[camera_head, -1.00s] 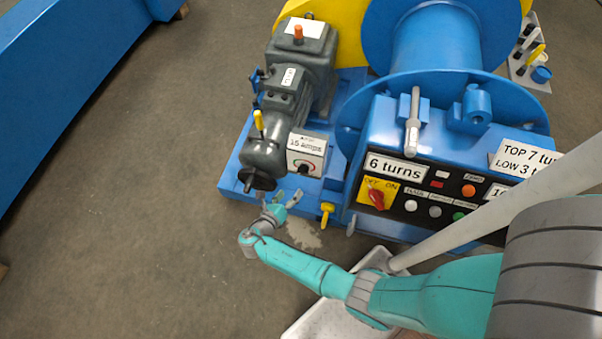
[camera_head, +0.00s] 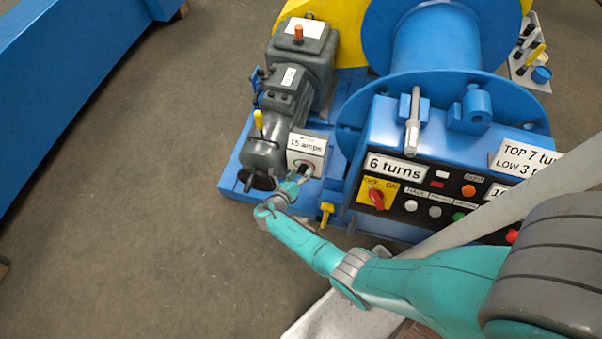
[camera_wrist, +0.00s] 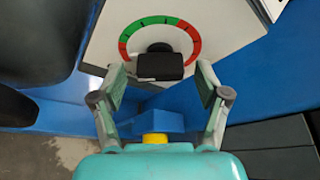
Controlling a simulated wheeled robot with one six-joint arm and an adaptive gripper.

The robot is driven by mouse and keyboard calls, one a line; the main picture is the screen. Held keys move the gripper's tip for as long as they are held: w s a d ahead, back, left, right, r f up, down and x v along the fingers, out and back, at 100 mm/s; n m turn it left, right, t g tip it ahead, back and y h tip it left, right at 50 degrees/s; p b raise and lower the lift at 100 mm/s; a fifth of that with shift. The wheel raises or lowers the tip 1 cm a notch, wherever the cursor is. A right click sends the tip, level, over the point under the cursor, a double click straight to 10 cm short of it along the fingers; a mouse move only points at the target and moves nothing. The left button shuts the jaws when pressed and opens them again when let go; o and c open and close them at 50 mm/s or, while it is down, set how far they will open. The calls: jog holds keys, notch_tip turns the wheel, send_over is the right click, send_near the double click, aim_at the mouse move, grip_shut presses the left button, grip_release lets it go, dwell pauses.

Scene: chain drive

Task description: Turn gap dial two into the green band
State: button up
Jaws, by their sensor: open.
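The gap dial is a black knob (camera_wrist: 160,66) on a white box face, ringed by a coloured arc in the wrist view. The green band (camera_wrist: 136,30) covers the arc's upper left and top. Red shows at the lower left end and along the right side. I cannot tell where the knob points. My gripper (camera_wrist: 162,86) is open and empty, its two fingers apart on either side just short of the knob. In the head view my gripper (camera_head: 297,180) is at the front of the white box (camera_head: 306,146) labelled "15 amps", partly hiding the knob.
A grey motor (camera_head: 266,150) stands left of the box. A yellow-headed part (camera_head: 326,208) sticks out to the right of my gripper. The control panel with a red switch (camera_head: 376,198) is further right. The floor at left is clear.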

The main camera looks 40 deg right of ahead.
jog(key=shift+d, duration=0.15)
jog(key=c, duration=1.2)
jog(key=shift+o, duration=0.2)
jog(key=shift+s+m+t+y, duration=0.1)
jog(key=shift+m+t+y, duration=0.45)
jog(key=shift+m, duration=0.65)
jog(key=shift+m+t+y, duration=0.65)
jog(key=shift+m, duration=0.55)
jog(key=m+t, duration=0.1)
jog(key=m, duration=0.1)
jog(key=m+t+y, duration=0.1)
jog(key=m, duration=0.1)
jog(key=shift+d+t+y, duration=0.1)
jog(key=shift+t+y, duration=0.2)
jog(key=shift+m, duration=0.3)
